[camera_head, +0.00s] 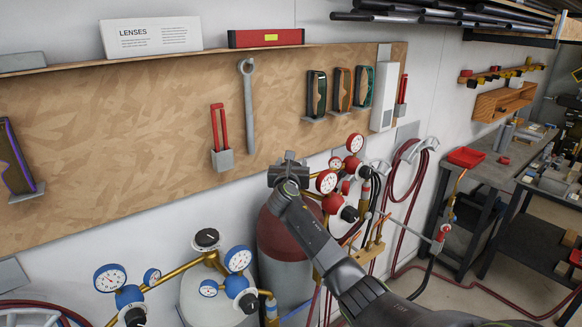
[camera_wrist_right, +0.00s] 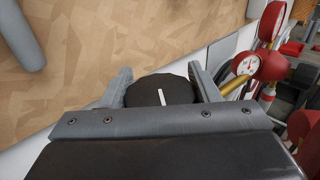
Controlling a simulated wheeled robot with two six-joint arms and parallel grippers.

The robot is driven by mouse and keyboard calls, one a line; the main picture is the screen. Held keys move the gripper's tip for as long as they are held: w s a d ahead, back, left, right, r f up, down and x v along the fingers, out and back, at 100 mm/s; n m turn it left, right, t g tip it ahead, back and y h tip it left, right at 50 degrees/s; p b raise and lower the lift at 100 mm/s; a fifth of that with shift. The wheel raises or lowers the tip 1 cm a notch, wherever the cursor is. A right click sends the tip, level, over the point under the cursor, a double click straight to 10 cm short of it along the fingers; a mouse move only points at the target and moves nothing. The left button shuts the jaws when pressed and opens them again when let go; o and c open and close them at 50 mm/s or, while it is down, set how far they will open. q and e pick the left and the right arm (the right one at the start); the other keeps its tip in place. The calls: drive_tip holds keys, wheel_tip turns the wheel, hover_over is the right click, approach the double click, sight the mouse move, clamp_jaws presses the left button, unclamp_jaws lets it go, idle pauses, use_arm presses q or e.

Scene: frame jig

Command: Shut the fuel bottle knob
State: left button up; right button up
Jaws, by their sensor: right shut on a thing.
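The fuel bottle is a dark red cylinder (camera_head: 275,235) with a grey lower part, standing against the wall below the pegboard. My right gripper (camera_head: 289,160) is at its top, with my arm reaching in from the lower right. In the right wrist view, a round black knob (camera_wrist_right: 160,92) with a short white line sits between the two grey fingers of my right gripper (camera_wrist_right: 162,84), which are shut on it. The white line points nearly up the picture, slightly tilted. In the head view my gripper hides most of the knob. My left gripper is not in view.
Red gauges (camera_head: 327,181) and a regulator stand just right of the bottle. A pale cylinder (camera_head: 205,290) with blue gauges (camera_head: 110,278) stands to its left. A wrench (camera_head: 247,105) hangs on the pegboard (camera_head: 100,120) above. A grey workbench (camera_head: 490,170) stands at the right.

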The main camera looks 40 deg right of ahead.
drive_tip(key=m+g+h, duration=0.1)
drive_tip(key=m+g+h+b, duration=0.1)
drive_tip(key=g, duration=0.1)
drive_tip(key=shift+f+m+h+b, duration=0.2)
drive_tip(key=shift+m+h+b, duration=0.1)
drive_tip(key=shift+h, duration=0.1)
drive_tip(key=m+g, duration=0.1)
drive_tip(key=g+h+b, duration=0.1)
drive_tip(key=m+g+h+b, duration=0.1)
drive_tip(key=shift+s+d+m+g, duration=0.15)
drive_tip(key=shift+s+m+g, duration=0.1)
drive_tip(key=shift+m+g, duration=0.05)
drive_tip(key=m+g+h+b, duration=0.1)
drive_tip(key=m+g+b, duration=0.1)
drive_tip(key=g+b, duration=0.1)
drive_tip(key=shift+s, duration=0.15)
drive_tip(key=shift+s+d+m+g+b, duration=0.15)
drive_tip(key=shift+m+g+b, duration=0.95)
drive_tip(key=shift+g+b, duration=0.6)
drive_tip(key=o, duration=1)
drive_tip(key=shift+r, duration=0.15)
